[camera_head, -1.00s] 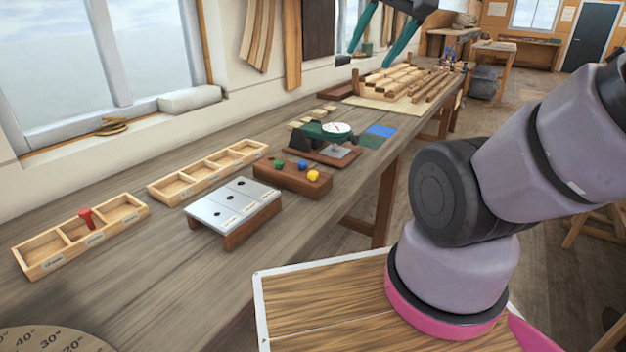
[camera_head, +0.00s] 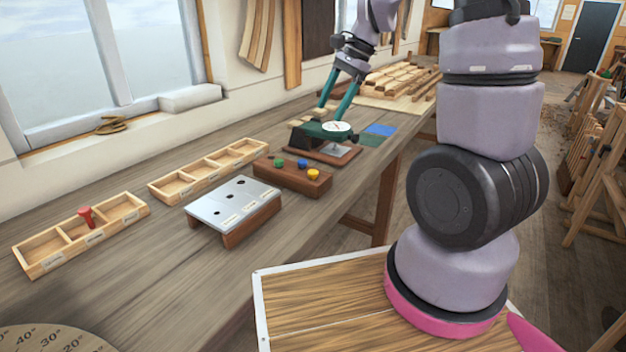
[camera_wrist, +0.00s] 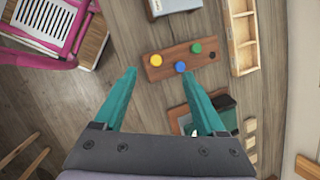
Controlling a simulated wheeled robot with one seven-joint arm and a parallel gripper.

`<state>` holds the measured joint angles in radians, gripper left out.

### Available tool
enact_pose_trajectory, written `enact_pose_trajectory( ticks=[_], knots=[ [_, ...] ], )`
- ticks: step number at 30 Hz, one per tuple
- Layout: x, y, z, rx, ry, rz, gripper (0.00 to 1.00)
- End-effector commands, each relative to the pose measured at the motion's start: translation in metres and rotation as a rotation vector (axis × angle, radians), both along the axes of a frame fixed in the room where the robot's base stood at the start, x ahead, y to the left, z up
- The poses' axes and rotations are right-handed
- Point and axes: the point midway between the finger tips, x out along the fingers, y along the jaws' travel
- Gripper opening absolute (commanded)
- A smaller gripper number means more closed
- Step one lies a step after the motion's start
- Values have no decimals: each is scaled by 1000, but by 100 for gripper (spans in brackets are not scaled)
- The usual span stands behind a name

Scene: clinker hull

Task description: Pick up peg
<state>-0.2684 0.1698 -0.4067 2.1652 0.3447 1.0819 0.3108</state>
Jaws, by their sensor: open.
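A wooden block (camera_head: 292,177) on the bench carries a green peg (camera_head: 278,163), a blue peg (camera_head: 302,164) and a yellow peg (camera_head: 313,174). The wrist view shows the same block (camera_wrist: 158,73) with the yellow peg (camera_wrist: 155,60), blue peg (camera_wrist: 180,66), green peg (camera_wrist: 196,47) and a dark empty hole. My gripper (camera_head: 331,112) is open and empty, high above the bench near the dial gauge. In the wrist view its teal fingers point towards the block.
A metal-topped stand (camera_head: 233,205) with several holes sits left of the block. A second empty tray (camera_head: 208,168) lies behind it. A dial gauge (camera_head: 337,127) stands beyond the block. Wood strips (camera_head: 400,80) lie farther back. Bare bench lies along the front.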

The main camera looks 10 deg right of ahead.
Motion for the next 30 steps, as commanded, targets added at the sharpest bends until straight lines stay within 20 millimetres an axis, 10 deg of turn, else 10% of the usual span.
enact_pose_trajectory(
  ticks=[7,30],
  knots=[
    [33,-3,-72,-24,181,-167,73],
    [31,23,-157,-37,223,-211,73]
  ],
)
